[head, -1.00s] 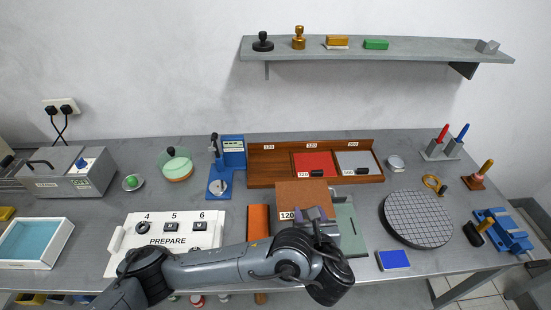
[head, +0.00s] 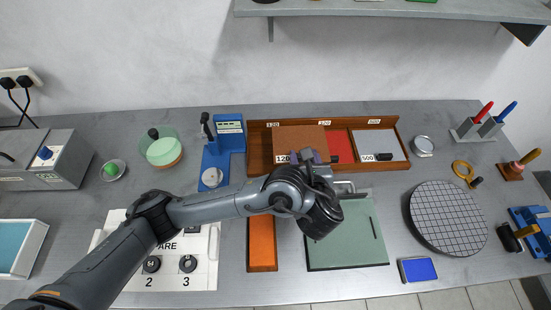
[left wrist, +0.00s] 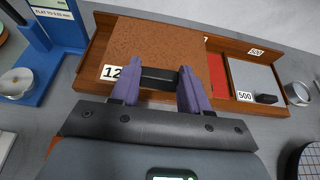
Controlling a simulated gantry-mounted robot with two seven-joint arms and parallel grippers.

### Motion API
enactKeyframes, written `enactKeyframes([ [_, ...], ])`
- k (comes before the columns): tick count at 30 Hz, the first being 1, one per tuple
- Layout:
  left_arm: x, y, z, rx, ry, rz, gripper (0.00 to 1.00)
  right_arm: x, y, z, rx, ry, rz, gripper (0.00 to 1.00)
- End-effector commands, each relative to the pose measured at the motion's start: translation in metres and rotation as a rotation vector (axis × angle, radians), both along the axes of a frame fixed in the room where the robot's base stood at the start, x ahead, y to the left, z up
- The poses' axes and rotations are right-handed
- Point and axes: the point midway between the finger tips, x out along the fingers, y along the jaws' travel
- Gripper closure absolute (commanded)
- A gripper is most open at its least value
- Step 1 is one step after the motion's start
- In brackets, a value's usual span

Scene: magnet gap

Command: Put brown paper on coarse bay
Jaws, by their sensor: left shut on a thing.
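The brown paper (head: 300,136) is a brown square with a label starting "12" and a black handle; it also shows in the left wrist view (left wrist: 155,45). My left gripper (head: 315,158) is shut on its black handle (left wrist: 158,77), with purple fingers on either side. The paper is over the left part of the wooden rack (head: 258,160), covering much of the 120 coarse bay and reaching toward the red 320 paper (head: 341,146). I cannot tell whether it touches the bay floor. My right gripper is not in view.
The grey 500 paper (head: 376,143) lies in the rack's right bay. A blue gauge stand (head: 222,150) is left of the rack. A green board (head: 355,240) and an orange strip (head: 262,243) lie in front. A round gridded plate (head: 447,218) is at right.

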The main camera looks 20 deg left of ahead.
Motion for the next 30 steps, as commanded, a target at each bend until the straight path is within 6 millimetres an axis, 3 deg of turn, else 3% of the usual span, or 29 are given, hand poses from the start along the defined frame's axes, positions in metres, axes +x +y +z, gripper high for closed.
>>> enactKeyframes([
  [6, 0.009, 0.047, -0.030, 0.005, -0.001, 0.004, 0.83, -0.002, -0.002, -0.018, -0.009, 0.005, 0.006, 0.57],
  [12, 0.014, 0.074, -0.046, 0.002, -0.002, 0.002, 0.83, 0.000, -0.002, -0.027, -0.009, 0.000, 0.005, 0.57],
  [20, 0.016, 0.083, -0.053, 0.000, 0.000, 0.000, 0.83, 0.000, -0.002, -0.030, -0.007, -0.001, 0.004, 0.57],
  [30, 0.016, 0.083, -0.090, 0.002, 0.000, -0.001, 0.83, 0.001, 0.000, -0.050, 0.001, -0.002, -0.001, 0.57],
])
